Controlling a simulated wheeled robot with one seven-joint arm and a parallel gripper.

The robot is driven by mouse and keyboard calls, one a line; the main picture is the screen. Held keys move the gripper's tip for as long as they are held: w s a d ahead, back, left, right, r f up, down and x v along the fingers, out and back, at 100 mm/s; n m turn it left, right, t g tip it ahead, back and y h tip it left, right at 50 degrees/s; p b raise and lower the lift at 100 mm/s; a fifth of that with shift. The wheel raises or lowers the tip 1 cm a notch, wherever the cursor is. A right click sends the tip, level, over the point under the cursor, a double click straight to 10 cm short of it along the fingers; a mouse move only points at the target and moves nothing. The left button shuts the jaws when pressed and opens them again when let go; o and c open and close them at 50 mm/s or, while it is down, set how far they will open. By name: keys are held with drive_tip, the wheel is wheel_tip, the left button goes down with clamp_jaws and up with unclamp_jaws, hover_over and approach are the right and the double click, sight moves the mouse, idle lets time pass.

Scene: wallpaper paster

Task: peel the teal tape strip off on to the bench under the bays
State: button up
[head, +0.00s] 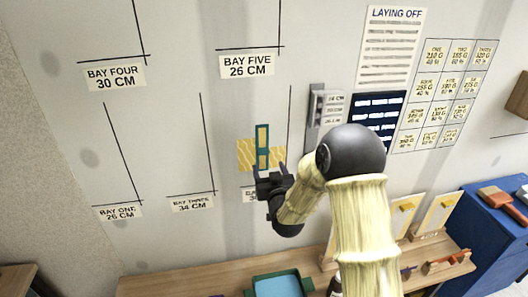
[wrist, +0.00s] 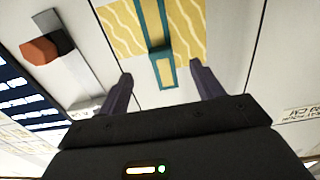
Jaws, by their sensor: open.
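The teal tape strip (head: 262,147) runs upright on the wall, over a yellow wavy-patterned paper piece (head: 246,152). Its middle looks yellow inside a teal border, and one end reaches past the paper's upper edge in the head view. In the wrist view the strip (wrist: 152,30) crosses the paper (wrist: 187,22), and its near end lies between my fingers. My gripper (head: 268,172) is open and empty, just below the strip in the head view. Its fingers (wrist: 160,85) stand apart on either side of the strip's end. I cannot tell whether they touch the wall.
The bench (head: 190,285) runs below the bays, with a teal tray (head: 278,287) on it. A grey holder (head: 326,108) is on the wall right of the paper. Boards and tools stand at the bench's right, beside a blue cabinet (head: 490,225). The bench's left part is clear.

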sight(263, 151)
drive_tip(key=p+x, duration=0.3)
drive_tip(key=x, duration=0.5)
drive_tip(key=shift+w, duration=0.25)
drive_tip(key=c, duration=1.1)
